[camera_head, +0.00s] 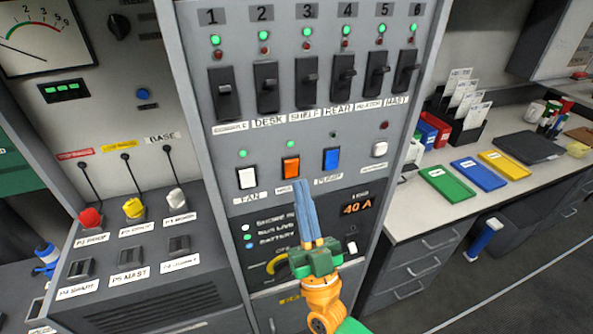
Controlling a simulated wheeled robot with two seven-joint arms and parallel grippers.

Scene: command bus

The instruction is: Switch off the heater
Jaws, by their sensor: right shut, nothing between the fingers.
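My right gripper (303,187) comes up from the bottom of the view with its long blue fingers together and nothing between them. Its tips end just below an orange rocker switch (290,167) on the grey panel; I cannot tell whether they touch the panel. The tips partly cover the label under this rocker, so I cannot read it fully. A green lamp (290,144) above the orange rocker is lit. My left gripper is out of view.
A white rocker (247,178) labelled FAN and a blue rocker (331,158) flank the orange one. Several black breakers (309,82) stand above. A display (356,208) reads 40 A. Capped levers (133,207) stand left; a desk (420,205) with coloured folders is right.

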